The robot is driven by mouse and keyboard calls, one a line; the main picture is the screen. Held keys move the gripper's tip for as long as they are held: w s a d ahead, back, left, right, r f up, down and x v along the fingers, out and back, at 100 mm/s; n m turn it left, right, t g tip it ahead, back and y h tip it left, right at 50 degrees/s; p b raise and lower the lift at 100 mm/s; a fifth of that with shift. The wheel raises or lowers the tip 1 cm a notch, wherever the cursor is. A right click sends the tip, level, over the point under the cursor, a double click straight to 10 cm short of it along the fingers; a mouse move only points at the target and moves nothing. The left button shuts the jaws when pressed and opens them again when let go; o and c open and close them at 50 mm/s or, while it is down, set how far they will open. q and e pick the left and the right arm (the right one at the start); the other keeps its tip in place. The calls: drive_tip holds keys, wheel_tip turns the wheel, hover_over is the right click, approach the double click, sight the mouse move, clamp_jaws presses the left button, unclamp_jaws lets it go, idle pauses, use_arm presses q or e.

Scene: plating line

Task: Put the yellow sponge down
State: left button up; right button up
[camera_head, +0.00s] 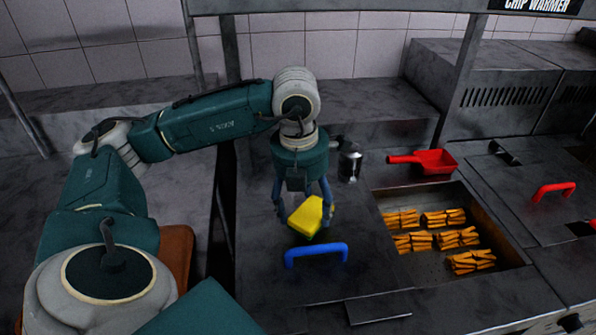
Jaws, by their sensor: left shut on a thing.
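The yellow sponge (306,216) is in the middle of the camera_head view, with a darker green underside. My left gripper (304,212) points down and is shut on the sponge, with one finger on each side of it. The sponge is tilted and sits over the dark metal counter (262,275), just behind a blue handle (316,252). I cannot tell whether its underside touches the surface. My right gripper is not in view.
A sunken bay (495,235) with several bundles of chips (443,217) lies to the right. A red scoop (432,161) rests behind it. A lid with a red handle (554,190) is farther right. A silver canister (349,163) stands behind my left gripper.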

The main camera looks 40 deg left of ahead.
use_arm(q)
drive_tip(key=w+a, duration=0.3)
drive_tip(key=a, duration=0.1)
drive_tip(key=w+a+p, duration=0.1)
drive_tip(key=w+a, duration=0.3)
drive_tip(key=a, duration=0.1)
drive_tip(key=w+a, duration=0.4)
drive_tip(key=shift+a+p, duration=0.3)
wheel_tip(320, 180, down, 4)
drive_tip(key=b, duration=0.3)
drive_tip(key=shift+r+b, duration=0.1)
drive_tip(key=shift+b, duration=0.25)
drive_tip(key=shift+r, duration=0.1)
drive_tip(key=shift+s, duration=0.1)
drive_tip(key=o, duration=1.1)
